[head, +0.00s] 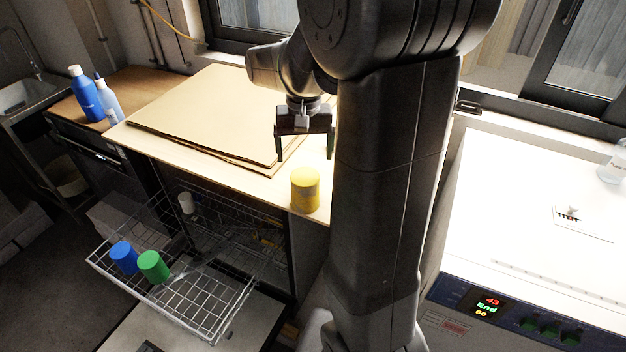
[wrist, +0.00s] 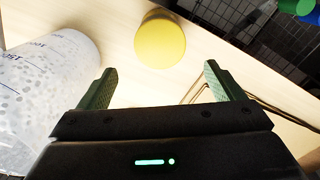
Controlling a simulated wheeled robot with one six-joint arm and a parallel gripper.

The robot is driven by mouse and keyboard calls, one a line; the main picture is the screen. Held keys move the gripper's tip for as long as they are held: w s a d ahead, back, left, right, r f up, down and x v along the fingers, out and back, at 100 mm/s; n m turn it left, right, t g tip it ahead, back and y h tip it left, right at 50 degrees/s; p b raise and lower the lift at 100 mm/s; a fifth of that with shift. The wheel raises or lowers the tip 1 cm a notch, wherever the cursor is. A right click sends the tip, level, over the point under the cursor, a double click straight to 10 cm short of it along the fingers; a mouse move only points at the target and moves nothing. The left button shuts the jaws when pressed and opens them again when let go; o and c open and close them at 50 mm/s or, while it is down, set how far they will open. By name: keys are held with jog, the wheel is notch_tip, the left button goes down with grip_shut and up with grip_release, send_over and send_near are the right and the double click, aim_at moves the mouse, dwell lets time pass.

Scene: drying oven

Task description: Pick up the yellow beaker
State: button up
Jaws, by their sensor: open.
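The yellow beaker (head: 305,190) stands on the wooden counter (head: 225,165), near its front right corner, in the head view. In the wrist view the yellow beaker (wrist: 160,41) shows as a round yellow shape beyond the fingertips, roughly midway between them. My gripper (head: 304,156) is open and empty, with its fingers pointing down, above and behind the beaker in the head view. In the wrist view my gripper (wrist: 158,82) has its two green-grey fingers spread wide. Nothing is between them, and they do not touch the beaker.
A clear marked vessel (wrist: 45,90) is close to the left finger in the wrist view. A blue beaker (head: 124,257) and a green beaker (head: 153,266) sit on a pulled-out wire rack (head: 205,305). Flat brown sheets (head: 200,115) cover much of the counter. The oven (head: 530,250) stands at right.

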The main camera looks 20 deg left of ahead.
aim_at(305, 173)
notch_tip(305, 173, down, 6)
jog(key=shift+r, duration=0.2)
jog(key=f, duration=0.1)
jog(key=f+p, duration=0.1)
jog(key=f, duration=0.1)
jog(key=s+f, duration=0.1)
jog(key=shift+s+d+f, duration=0.1)
jog(key=shift+d+f, duration=0.15)
jog(key=shift+f, duration=0.55)
jog(key=c, duration=1.1)
jog(key=shift+c, duration=0.2)
jog(key=shift+r, duration=0.15)
